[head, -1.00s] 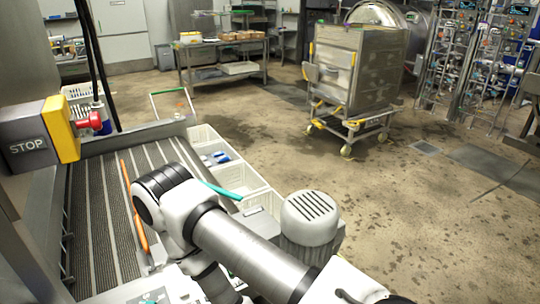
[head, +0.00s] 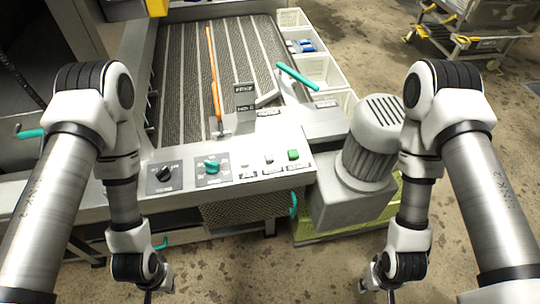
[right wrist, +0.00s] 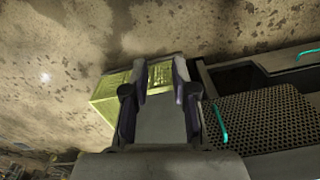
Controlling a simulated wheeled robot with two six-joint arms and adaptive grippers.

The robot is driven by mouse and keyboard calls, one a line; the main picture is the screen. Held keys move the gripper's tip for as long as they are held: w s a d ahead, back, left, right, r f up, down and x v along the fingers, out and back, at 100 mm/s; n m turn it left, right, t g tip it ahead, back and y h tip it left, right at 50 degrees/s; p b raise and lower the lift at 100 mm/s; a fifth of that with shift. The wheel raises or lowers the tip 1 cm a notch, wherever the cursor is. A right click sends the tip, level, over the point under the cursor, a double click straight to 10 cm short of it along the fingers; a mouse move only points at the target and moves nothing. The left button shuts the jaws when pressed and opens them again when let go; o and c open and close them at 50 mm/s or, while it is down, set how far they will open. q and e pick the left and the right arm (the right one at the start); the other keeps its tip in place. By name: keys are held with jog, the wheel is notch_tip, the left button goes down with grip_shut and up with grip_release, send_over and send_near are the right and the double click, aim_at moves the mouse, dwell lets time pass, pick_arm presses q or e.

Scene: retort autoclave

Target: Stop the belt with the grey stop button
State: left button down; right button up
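The control panel (head: 228,182) of the belt machine is in the middle of the head view. The belt (head: 185,85) lies behind the panel. My left gripper (head: 150,292) hangs at the bottom, left of the panel, its fingertips cut off. My right gripper (head: 374,288) hangs lower right; its fingers show apart and empty in the right wrist view (right wrist: 162,72).
A black knob (head: 165,173) and a teal knob (head: 212,166) are on the panel's left part. A grey motor (head: 375,140) stands right of the panel, close to my right arm. White bins (head: 319,70) line the belt's right side. Open floor lies to the right.

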jog(key=shift+c, duration=0.4)
grip_shut()
dwell(1.1)
